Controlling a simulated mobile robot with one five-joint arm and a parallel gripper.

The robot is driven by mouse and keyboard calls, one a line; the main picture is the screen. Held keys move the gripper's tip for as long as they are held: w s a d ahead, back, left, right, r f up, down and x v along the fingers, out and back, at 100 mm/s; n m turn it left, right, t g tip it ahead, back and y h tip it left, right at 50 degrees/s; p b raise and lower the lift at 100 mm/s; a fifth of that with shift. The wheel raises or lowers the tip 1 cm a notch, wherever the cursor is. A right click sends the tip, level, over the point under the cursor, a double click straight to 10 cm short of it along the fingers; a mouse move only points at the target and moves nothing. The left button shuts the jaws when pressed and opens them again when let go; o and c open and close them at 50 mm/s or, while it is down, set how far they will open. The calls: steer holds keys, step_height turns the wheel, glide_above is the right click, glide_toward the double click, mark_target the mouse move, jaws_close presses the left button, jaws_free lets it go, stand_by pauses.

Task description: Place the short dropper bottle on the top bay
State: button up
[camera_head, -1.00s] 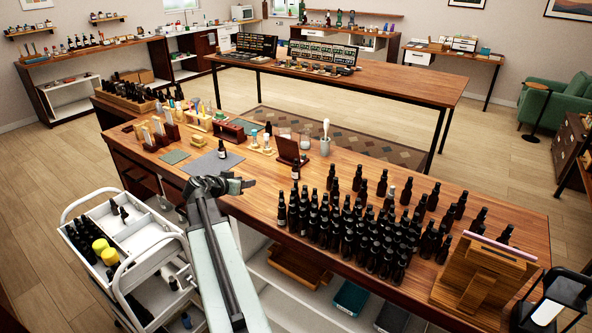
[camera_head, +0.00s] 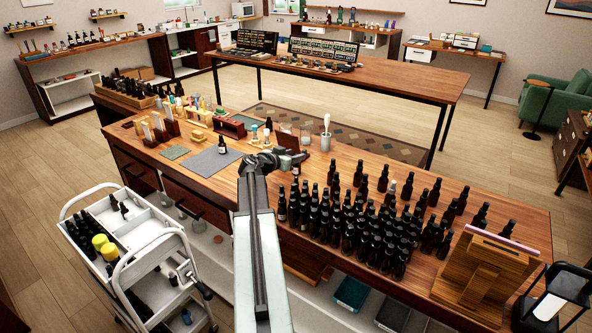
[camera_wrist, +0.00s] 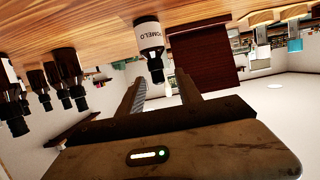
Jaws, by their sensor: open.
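My gripper (camera_head: 296,160) is open above the workbench, near its middle. In the wrist view, which shows the bench upside down, a short dark dropper bottle with a white label reading what looks like "POMELO" (camera_wrist: 150,38) stands ahead of the open fingers (camera_wrist: 160,88), roughly between them. I cannot tell whether a finger touches it. My gripper and arm largely hide that spot in the head view. A dark red-brown wooden stand (camera_wrist: 203,58) is beside and behind the bottle. Another dark bottle (camera_head: 222,146) stands on the grey mat (camera_head: 205,163). I cannot make out which place is the top bay.
Many dark bottles (camera_head: 350,225) crowd the bench right of my gripper; several also show at left in the wrist view (camera_wrist: 66,68). A pale cup with a utensil (camera_head: 326,141) stands behind. A wooden display (camera_head: 485,265) is at the right end, a white cart (camera_head: 140,240) at left.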

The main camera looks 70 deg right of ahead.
steer(key=shift+x, duration=0.9)
steer(key=shift+a, duration=0.15)
jaws_close()
stand_by(0.5)
